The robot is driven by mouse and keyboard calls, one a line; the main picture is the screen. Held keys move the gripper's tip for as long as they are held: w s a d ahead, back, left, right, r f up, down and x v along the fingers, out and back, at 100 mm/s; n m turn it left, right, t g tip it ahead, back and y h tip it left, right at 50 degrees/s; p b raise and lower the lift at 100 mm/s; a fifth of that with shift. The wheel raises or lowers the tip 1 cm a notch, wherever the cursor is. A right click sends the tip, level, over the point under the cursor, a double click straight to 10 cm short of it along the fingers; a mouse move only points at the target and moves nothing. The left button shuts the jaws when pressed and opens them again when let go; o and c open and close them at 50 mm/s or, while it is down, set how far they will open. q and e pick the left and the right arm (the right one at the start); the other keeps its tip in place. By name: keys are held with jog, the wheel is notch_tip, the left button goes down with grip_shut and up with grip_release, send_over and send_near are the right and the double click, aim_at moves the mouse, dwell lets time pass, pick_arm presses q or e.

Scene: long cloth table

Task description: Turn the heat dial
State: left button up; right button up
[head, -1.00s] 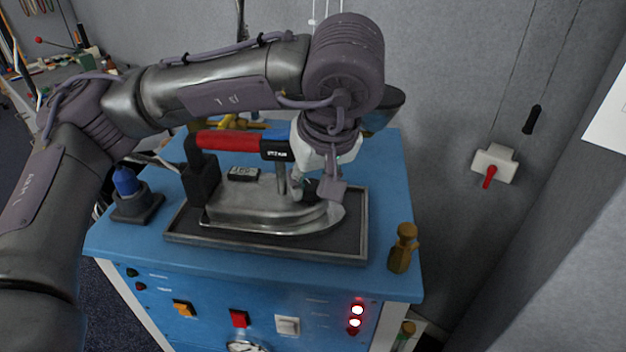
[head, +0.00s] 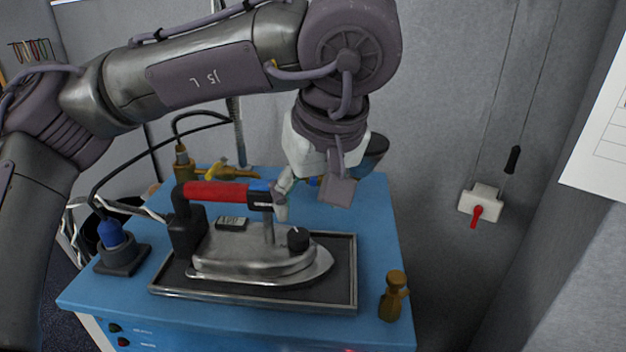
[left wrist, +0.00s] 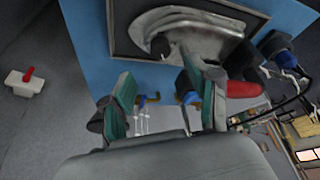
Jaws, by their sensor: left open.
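The heat dial (head: 298,239) is a black round knob with a pale mark, on the front top of a silver iron (head: 255,262). The iron has a red handle (head: 215,191) and rests on a dark framed tray (head: 343,290). My left gripper (head: 287,196) is above and behind the dial, apart from it, and its fingers are partly hidden by the wrist. In the left wrist view the open fingers (left wrist: 157,90) have nothing between them, and the dial (left wrist: 160,46) shows beyond the tips. My right gripper is not in view.
The tray is on a blue bench (head: 375,220). A blue-topped black holder (head: 120,248) stands left, a brass piece (head: 393,297) right. Brass tools (head: 225,172) lie behind the iron. A white wall switch with a red lever (head: 477,205) is at right.

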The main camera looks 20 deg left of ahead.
pick_arm(q)
jog(key=shift+v, duration=1.7)
